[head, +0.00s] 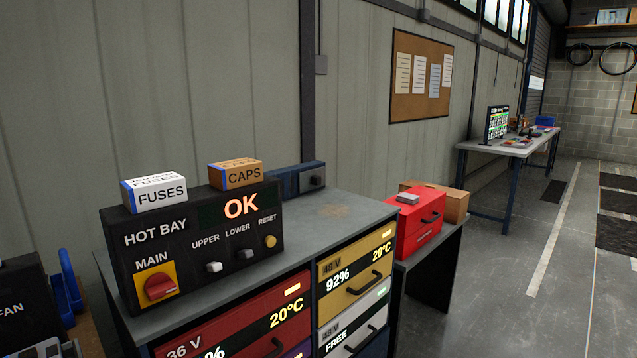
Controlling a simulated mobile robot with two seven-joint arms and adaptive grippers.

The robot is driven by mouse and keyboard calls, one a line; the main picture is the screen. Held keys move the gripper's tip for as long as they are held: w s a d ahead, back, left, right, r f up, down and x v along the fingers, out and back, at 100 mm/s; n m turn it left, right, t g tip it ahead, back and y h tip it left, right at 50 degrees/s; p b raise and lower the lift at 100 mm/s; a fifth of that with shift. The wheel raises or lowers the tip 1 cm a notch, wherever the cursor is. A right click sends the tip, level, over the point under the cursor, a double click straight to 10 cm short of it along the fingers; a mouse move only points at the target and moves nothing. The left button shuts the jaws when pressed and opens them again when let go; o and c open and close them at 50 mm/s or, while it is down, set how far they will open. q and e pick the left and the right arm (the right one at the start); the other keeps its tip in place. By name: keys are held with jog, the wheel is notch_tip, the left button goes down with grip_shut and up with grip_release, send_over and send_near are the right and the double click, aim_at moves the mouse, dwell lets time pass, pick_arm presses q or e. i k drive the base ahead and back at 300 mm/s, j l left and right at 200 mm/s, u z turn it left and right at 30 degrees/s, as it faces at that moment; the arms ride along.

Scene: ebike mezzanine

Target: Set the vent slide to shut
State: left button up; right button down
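No part labelled as a vent slide can be read in the head view. A low dark blue box (297,180) with a small knob on a dark plate stands at the back of the grey cabinet top; I cannot tell whether it is the vent slide or how it is set. A dark box marked FAN (15,305) is cut off at the left edge, with a small grey part at its lower right. Neither of my grippers is in view.
The HOT BAY panel (200,240) stands on the cabinet (335,215), showing OK, with a red MAIN knob, UPPER and LOWER switches and a RESET button. FUSES (155,193) and CAPS (236,174) boxes sit on it.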

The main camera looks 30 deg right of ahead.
aim_at(308, 180)
jog(key=i+l, duration=0.2)
jog(key=l, duration=0.15)
jog(key=i+l+u, duration=0.1)
jog(key=l, duration=0.25)
jog(key=i+l, duration=0.25)
jog(key=i+l+u, duration=0.1)
jog(key=l, duration=0.35)
jog(key=i+l, duration=0.25)
jog(key=l+u, duration=0.05)
jog(key=l, duration=0.05)
